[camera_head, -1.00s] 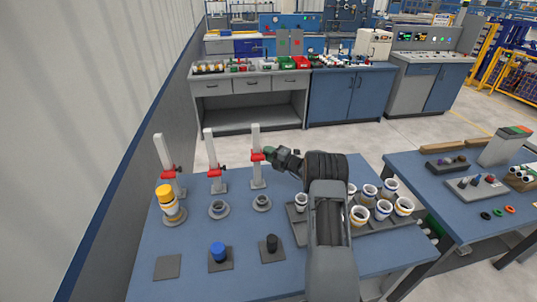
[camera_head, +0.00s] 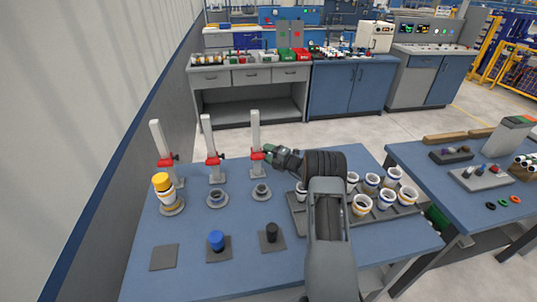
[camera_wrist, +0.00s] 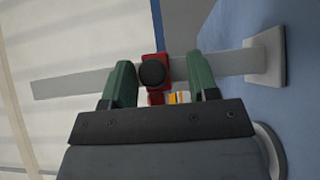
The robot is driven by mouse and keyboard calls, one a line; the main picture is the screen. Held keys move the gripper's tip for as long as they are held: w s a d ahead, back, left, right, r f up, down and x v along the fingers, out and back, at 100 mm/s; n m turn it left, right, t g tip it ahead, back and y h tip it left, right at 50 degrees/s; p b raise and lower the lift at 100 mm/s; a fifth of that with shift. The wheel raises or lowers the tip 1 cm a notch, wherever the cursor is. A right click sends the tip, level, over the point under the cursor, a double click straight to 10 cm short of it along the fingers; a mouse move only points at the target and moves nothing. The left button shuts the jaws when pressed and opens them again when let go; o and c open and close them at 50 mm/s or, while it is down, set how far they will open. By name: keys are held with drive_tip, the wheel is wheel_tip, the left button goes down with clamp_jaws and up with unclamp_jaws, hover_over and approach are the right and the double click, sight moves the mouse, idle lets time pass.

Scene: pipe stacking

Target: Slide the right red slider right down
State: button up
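The right red slider (camera_head: 257,156) sits low on the right grey post (camera_head: 255,130), at about the same height as the sliders on the other two posts. In the wrist view the slider (camera_wrist: 154,98) shows with its round black knob (camera_wrist: 152,74) facing me. My gripper (camera_head: 270,155) is at this slider; in the wrist view its green fingers (camera_wrist: 162,82) stand on either side of it along the post, with visible gaps. The gripper appears open. The contact behind the knob is hidden.
The middle slider (camera_head: 213,161) and left slider (camera_head: 168,162) are on neighbouring posts. A yellow-capped pipe stack (camera_head: 163,190) stands in front of the left post. Blue (camera_head: 216,240) and black pieces (camera_head: 270,232) stand on pads nearer. A tray (camera_head: 297,215) of several cups lies right.

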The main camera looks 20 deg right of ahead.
drive_tip(key=shift+r, duration=0.1)
drive_tip(key=s+r, duration=0.1)
drive_tip(key=r, duration=0.2)
drive_tip(key=s+r, duration=0.2)
drive_tip(key=r, duration=0.1)
drive_tip(key=s+a+r, duration=0.1)
drive_tip(key=s+r, duration=0.1)
drive_tip(key=r, duration=0.1)
drive_tip(key=shift+b, duration=0.4)
drive_tip(key=s+a+r, duration=0.1)
drive_tip(key=s+r, duration=0.2)
drive_tip(key=s, duration=0.5)
drive_tip(key=shift+s+a+r+b, duration=0.4)
